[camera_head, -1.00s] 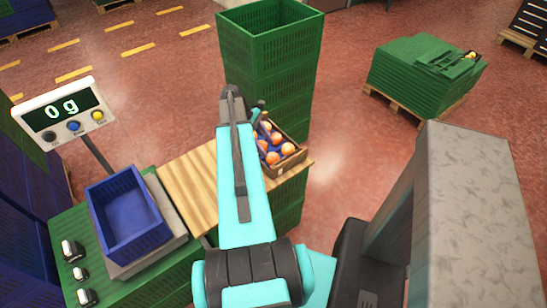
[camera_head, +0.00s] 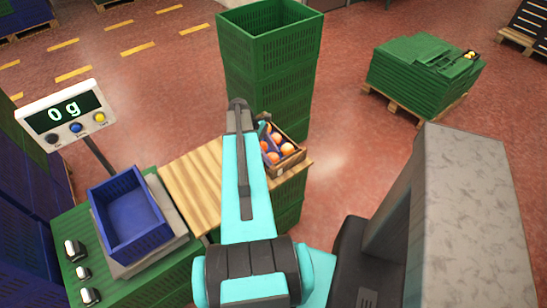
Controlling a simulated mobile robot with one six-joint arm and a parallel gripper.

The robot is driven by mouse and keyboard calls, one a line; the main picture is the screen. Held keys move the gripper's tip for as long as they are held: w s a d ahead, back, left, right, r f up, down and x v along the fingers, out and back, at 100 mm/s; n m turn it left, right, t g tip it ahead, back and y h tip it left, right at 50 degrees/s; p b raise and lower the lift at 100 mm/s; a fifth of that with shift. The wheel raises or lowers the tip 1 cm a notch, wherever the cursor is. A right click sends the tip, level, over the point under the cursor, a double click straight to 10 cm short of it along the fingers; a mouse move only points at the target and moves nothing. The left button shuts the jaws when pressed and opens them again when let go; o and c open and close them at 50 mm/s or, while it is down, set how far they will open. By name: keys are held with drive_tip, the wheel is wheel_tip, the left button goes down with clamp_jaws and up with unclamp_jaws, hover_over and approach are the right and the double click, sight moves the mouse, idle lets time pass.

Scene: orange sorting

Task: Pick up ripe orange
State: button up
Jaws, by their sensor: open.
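Several oranges (camera_head: 287,150) lie in a small brown crate (camera_head: 291,163) with a blue lining, at the right end of a wooden board. Their ripeness is hard to tell at this size. My turquoise arm reaches forward, and its far end hangs over the crate's left side and hides part of it. Only a small part of my gripper (camera_head: 264,124) shows past the arm, over the crate's back left. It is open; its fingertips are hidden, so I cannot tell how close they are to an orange.
A blue crate (camera_head: 112,190) sits on a scale left of the wooden board (camera_head: 186,184); the display (camera_head: 62,113) reads 0 g. A tall stack of green crates (camera_head: 268,68) stands behind the fruit crate. Green crates (camera_head: 412,75) lie on a pallet at right.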

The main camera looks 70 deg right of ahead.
sight(271, 154)
idle(0.4)
drive_tip(key=c, duration=0.7)
drive_tip(key=shift+c, duration=0.2)
wheel_tip(271, 154, up, 10)
drive_tip(key=b, duration=0.2)
idle(0.7)
